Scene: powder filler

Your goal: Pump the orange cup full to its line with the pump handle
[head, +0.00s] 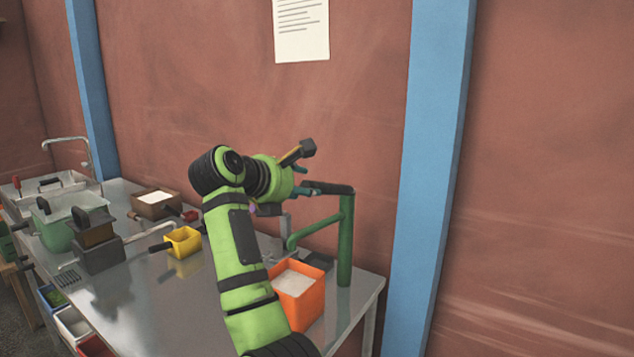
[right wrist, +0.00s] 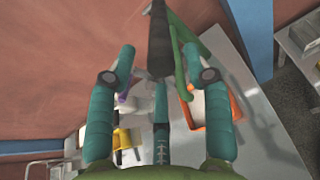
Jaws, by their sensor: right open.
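The orange cup (head: 301,311) stands on the metal bench near its right end, with white powder in it; its fill line cannot be made out. It also shows in the right wrist view (right wrist: 194,118). The green pump post (head: 345,240) rises behind and right of the cup. The dark pump handle (head: 331,188) reaches left from the post's top. My right gripper (head: 304,181) is at the handle's left end. In the right wrist view its teal fingers are spread, with the dark handle (right wrist: 159,40) between and beyond the tips. My left gripper is out of view.
A yellow cup (head: 183,242) stands left of my right arm, and a brown box (head: 154,203) with white contents behind it. A dark block-shaped device (head: 98,252) is further left. The wall and a blue pillar (head: 425,190) stand close behind the bench.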

